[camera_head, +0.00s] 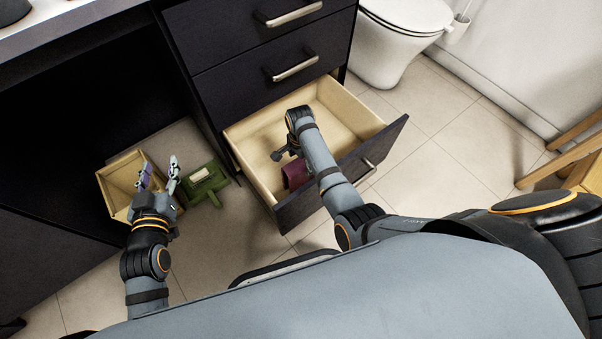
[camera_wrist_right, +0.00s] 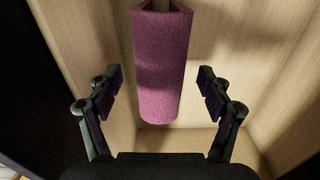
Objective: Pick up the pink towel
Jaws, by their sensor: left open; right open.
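The pink towel (camera_head: 296,174) is in the open bottom drawer (camera_head: 345,105), near its front left corner, partly hidden by my right arm in the head view. In the right wrist view the towel (camera_wrist_right: 161,65) is a rolled purple-pink piece that stands between the two fingers. My right gripper (camera_wrist_right: 160,92) is open, with a finger apart from the towel on each side. In the head view my right gripper (camera_head: 284,154) is inside the drawer and mostly hidden by its wrist. My left gripper (camera_head: 158,174) is open and empty over a wooden box.
The wooden box (camera_head: 112,192) and a green object (camera_head: 207,180) stand on the floor under the vanity. Closed drawers (camera_head: 270,55) are above the open one. A toilet (camera_head: 400,35) is at the back and a wooden stool (camera_head: 575,165) at the right. Tiled floor (camera_head: 450,150) is clear between.

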